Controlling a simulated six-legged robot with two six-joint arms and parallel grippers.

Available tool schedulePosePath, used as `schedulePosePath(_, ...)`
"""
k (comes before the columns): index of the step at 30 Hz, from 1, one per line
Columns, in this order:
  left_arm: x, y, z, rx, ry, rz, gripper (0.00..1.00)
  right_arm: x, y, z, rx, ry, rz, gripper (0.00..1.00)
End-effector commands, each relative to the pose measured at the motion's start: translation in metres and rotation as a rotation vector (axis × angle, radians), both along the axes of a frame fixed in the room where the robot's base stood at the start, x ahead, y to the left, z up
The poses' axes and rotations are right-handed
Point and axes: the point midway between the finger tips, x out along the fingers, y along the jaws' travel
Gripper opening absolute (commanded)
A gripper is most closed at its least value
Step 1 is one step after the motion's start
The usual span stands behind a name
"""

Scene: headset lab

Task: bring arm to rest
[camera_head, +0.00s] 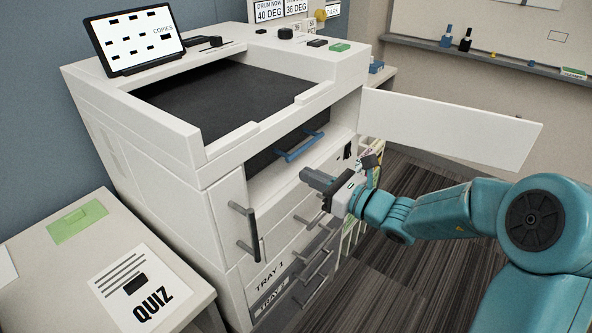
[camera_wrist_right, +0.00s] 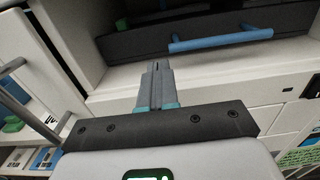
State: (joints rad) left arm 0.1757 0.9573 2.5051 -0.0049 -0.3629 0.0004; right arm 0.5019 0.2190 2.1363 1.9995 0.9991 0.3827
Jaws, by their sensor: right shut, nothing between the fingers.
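My right gripper (camera_head: 318,180) is in front of the white copier (camera_head: 205,150), just outside its open front compartment. Its fingers are closed together with nothing between them. In the right wrist view the shut fingers (camera_wrist_right: 156,85) point toward the compartment, below a blue handle (camera_wrist_right: 220,41). The same blue handle (camera_head: 301,147) shows in the head view, above and left of the gripper. My teal right arm reaches in from the right. My left gripper is not in view.
An open white door (camera_head: 450,128) sticks out to the right, above my forearm. Tray drawers (camera_head: 290,265) with handles lie below. A table (camera_head: 70,270) with a quiz sheet (camera_head: 140,290) is at left.

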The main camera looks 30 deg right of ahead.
Motion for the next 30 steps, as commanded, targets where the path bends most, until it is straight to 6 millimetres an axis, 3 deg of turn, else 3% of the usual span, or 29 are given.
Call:
schedulePosePath(3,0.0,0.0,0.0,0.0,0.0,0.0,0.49,-0.019,-0.01,0.0,0.0,0.001,-0.004,0.0)
schedulePosePath(9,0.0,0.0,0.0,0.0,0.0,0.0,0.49,-0.038,-0.017,-0.001,0.0,0.001,-0.001,0.0)
schedulePosePath(16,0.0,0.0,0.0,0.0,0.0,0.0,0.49,-0.041,-0.017,-0.002,-0.001,0.003,0.003,0.0)
schedulePosePath(19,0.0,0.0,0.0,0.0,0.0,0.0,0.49,-0.042,-0.005,-0.02,-0.031,0.049,0.043,0.0)
schedulePosePath(22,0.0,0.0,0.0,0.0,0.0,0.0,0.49,-0.05,0.026,-0.066,-0.119,0.163,0.158,0.0)
schedulePosePath(25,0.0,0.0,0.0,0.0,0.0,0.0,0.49,-0.073,0.067,-0.132,-0.281,0.31,0.349,0.0)
schedulePosePath(30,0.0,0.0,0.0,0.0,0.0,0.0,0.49,-0.147,0.122,-0.245,-0.68,0.463,0.785,0.0)
